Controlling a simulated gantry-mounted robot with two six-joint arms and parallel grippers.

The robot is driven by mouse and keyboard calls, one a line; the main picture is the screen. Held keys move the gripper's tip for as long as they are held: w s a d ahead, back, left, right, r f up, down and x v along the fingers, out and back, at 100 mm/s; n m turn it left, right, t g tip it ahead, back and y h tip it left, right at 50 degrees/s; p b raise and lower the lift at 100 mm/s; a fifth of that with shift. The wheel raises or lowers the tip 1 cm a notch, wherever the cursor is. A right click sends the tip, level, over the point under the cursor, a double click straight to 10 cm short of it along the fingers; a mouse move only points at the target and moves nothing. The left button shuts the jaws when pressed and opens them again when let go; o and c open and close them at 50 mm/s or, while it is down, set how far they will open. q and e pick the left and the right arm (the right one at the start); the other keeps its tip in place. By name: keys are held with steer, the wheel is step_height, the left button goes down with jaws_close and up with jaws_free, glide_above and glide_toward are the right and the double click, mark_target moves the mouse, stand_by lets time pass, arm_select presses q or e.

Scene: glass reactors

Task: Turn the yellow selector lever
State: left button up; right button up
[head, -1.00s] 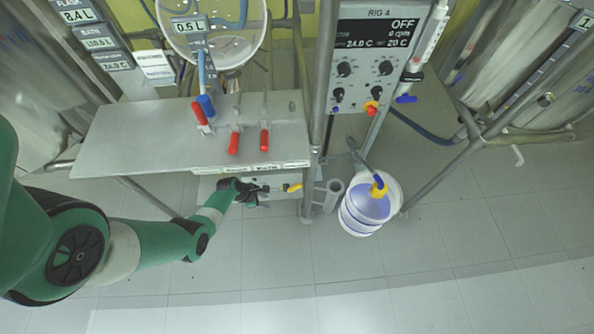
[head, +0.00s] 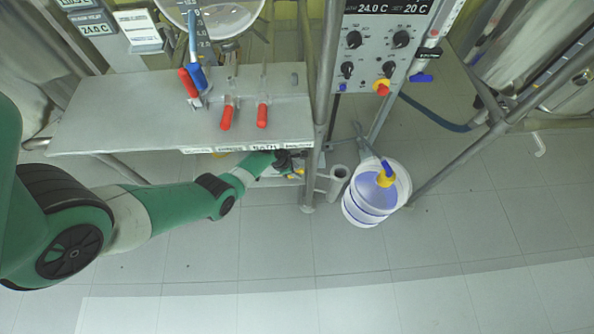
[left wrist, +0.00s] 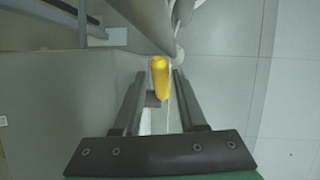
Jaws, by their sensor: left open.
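The yellow selector lever (left wrist: 160,77) shows in the left wrist view, between the two fingers of my left gripper (left wrist: 160,95). The fingers stand apart on either side of it, with a gap on each side. In the head view my left gripper (head: 290,160) is under the front edge of the metal shelf, beside the upright post. Only a small bit of yellow (head: 301,170) shows there, and the gripper and shelf hide most of the lever. My right gripper is not in view.
The metal shelf (head: 130,120) with red-handled valves (head: 227,117) lies above my left forearm. A grey post (head: 308,190) stands just right of the gripper. A white bucket (head: 360,215) with blue liquid stands right of that. The floor in front is clear.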

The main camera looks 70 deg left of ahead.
arm_select(q)
steer(key=shift+w+f, duration=0.1)
steer(key=shift+f, duration=0.5)
steer(key=shift+r, duration=0.1)
steer(key=shift+c, duration=0.3)
jaws_close()
stand_by(0.6)
